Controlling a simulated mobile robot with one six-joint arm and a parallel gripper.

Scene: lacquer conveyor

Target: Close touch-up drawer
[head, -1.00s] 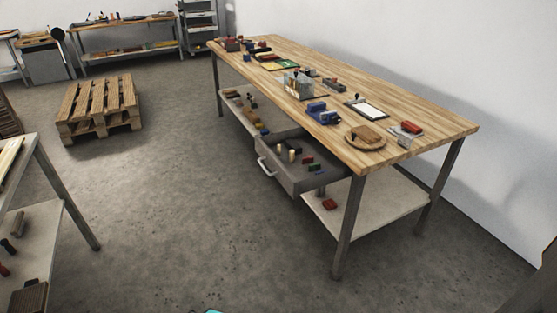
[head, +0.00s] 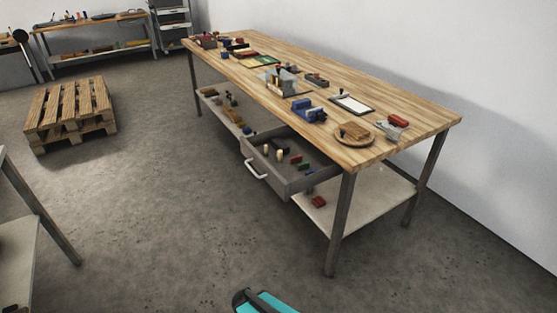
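The touch-up drawer (head: 286,187) is a grey drawer under the wooden workbench's near end. It stands pulled out, with several small items inside, among them red and green blocks and pale cylinders. Its pale handle (head: 256,171) is on the front panel, facing left. A dark and turquoise part at the bottom edge looks like part of my own arm, well apart from the drawer. My gripper's fingers cannot be made out in this view.
The wooden workbench (head: 372,115) holds tools, boxes and a clipboard (head: 352,105). Its lower shelf (head: 363,205) carries a few items. A wooden pallet (head: 68,112) lies at the left, and another bench (head: 20,262) stands at the near left. The floor before the drawer is clear.

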